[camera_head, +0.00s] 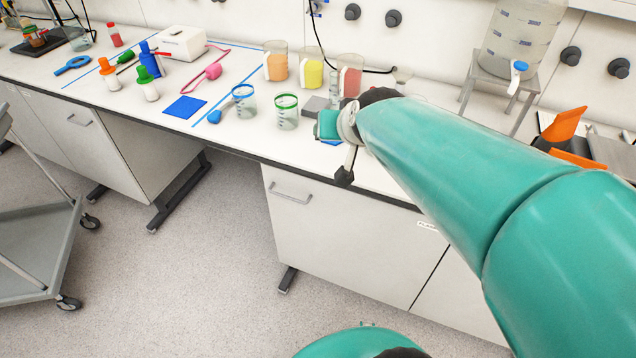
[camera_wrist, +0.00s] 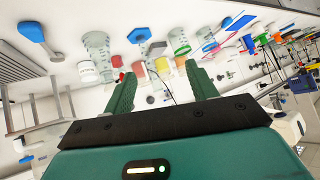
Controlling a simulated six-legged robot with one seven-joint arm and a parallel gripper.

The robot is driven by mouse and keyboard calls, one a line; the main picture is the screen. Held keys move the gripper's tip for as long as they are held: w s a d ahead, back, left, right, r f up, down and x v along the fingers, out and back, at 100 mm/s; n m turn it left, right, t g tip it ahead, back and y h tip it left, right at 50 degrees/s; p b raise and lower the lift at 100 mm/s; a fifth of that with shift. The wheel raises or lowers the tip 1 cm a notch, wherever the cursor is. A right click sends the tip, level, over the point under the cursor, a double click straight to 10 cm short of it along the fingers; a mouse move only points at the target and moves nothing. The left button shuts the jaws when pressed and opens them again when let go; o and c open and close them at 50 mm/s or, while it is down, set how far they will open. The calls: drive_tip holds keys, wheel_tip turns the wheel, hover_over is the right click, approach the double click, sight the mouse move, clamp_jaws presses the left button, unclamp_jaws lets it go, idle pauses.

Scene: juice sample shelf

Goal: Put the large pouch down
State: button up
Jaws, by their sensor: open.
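My gripper (camera_wrist: 160,70) is open, its two green fingers spread apart with nothing visibly held between them. In the head view my teal arm reaches over the bench and hides most of the gripper. I cannot make out the large pouch for certain. Three clear-topped containers with coloured contents stand at the back of the bench: orange (camera_head: 275,66), yellow (camera_head: 311,74) and red (camera_head: 349,80). Small red, orange and yellow shapes also show beyond the fingers in the wrist view, apart from them.
Two clear beakers, one blue-rimmed (camera_head: 244,102) and one green-rimmed (camera_head: 286,112), stand near the front edge of the white bench (camera_head: 225,145). A blue square (camera_head: 185,107) lies to their left. A large tank (camera_head: 520,40) on a metal stand is at right. A grey cart (camera_head: 35,245) stands lower left.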

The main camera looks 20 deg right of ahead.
drive_tip(key=s+a+n+g, duration=0.2)
drive_tip(key=s+a, duration=0.2)
drive_tip(key=s, duration=0.3)
drive_tip(key=s+a+f+n+g+y, duration=0.1)
drive_tip(key=s+a+g, duration=0.1)
drive_tip(key=s+a, duration=0.2)
drive_tip(key=s, duration=0.3)
drive_tip(key=shift+s+f+n, duration=0.3)
drive_tip(key=shift+s+n, duration=0.1)
